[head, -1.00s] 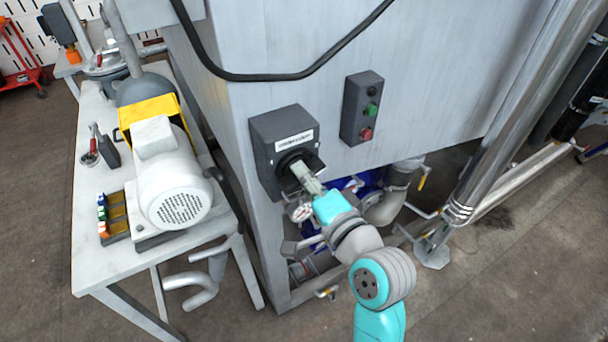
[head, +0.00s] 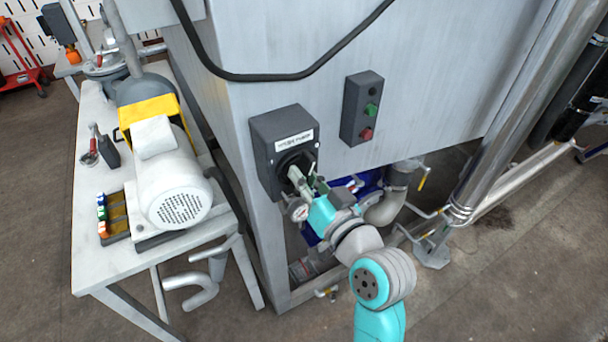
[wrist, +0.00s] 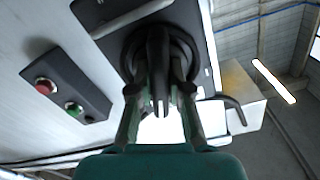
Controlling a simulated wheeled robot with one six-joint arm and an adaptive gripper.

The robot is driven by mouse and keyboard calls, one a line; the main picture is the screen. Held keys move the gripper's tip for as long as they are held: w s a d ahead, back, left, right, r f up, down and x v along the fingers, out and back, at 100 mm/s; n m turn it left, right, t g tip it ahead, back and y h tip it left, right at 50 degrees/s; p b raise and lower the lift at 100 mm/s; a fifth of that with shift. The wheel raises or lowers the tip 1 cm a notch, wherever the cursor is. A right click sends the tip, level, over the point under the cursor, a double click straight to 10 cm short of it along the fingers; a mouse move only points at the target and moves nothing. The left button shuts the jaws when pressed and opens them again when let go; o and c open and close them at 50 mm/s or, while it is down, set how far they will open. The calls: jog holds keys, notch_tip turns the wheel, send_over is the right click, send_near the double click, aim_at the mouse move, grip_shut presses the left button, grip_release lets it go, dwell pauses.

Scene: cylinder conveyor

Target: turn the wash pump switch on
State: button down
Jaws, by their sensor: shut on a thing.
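The wash pump switch (head: 277,137) is a dark grey box with a white label on the grey metal cabinet. Its black rotary handle (wrist: 158,66) shows in the wrist view between my two fingers. My gripper (head: 302,182) reaches the switch from the lower right in the head view. In the wrist view my gripper (wrist: 158,88) is shut on the handle, one finger on each side. In the head view my fingers hide most of the handle, so its exact angle is hard to read there.
A control box (head: 361,108) with green and red buttons is right of the switch; it also shows in the wrist view (wrist: 67,88). A white motor (head: 175,180) stands on a bench at left. A black cable (head: 290,75) hangs above. Pipes (head: 390,200) lie below.

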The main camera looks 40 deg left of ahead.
jog(key=shift+f+n, duration=0.1)
jog(key=shift+n, duration=1.9)
jog(key=c, duration=1.1)
grip_release()
jog(key=shift+d, duration=0.1)
jog(key=v, duration=1.2)
